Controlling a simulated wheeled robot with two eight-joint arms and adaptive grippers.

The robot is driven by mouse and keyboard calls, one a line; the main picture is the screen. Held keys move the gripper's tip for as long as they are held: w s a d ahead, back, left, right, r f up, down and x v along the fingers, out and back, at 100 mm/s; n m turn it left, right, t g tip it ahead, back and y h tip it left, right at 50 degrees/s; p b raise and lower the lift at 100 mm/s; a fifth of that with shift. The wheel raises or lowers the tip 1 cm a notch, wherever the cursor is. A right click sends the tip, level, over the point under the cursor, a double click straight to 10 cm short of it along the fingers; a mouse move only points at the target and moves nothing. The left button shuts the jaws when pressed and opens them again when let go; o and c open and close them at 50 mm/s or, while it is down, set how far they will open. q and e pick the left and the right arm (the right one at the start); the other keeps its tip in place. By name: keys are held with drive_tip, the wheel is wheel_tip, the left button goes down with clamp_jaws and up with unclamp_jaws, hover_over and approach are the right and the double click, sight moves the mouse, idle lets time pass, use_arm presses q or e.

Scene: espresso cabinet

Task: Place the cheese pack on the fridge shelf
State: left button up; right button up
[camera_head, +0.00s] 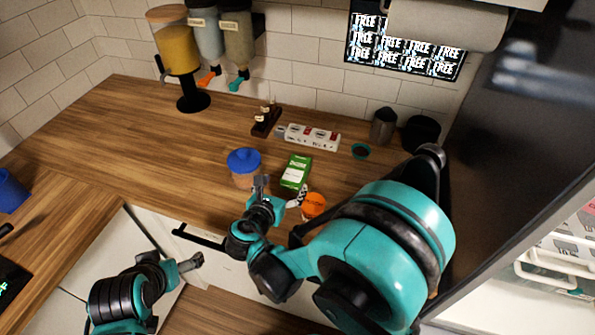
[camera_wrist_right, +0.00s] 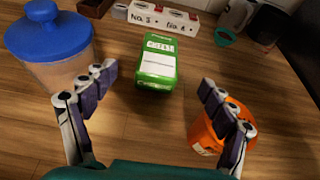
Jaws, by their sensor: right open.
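The cheese pack (camera_head: 295,172), a small green box with a white label, lies on the wooden counter. It also shows in the right wrist view (camera_wrist_right: 157,62), straight ahead between the fingers. My right gripper (camera_head: 281,192) is open and empty just in front of the pack, and its spread fingers also show in the wrist view (camera_wrist_right: 158,84). A gap of counter lies between fingertips and pack. My left gripper (camera_head: 190,262) is low at the left, before the cabinet front; its finger opening is unclear. The fridge shelf (camera_head: 543,272) shows partly at the right edge.
A blue-lidded jar (camera_head: 244,167) stands left of the pack, and an orange tub (camera_head: 314,206) stands close on the right.

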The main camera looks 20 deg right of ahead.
sight(297, 167)
drive_tip(key=b+x, duration=0.2)
drive_tip(key=x, duration=0.7)
drive_tip(key=shift+w+d+f, duration=0.1)
drive_tip(key=shift+w+d, duration=0.05)
drive_tip(key=shift+w, duration=0.05)
drive_tip(key=c, duration=1.6)
drive_tip(key=shift+o, duration=0.2)
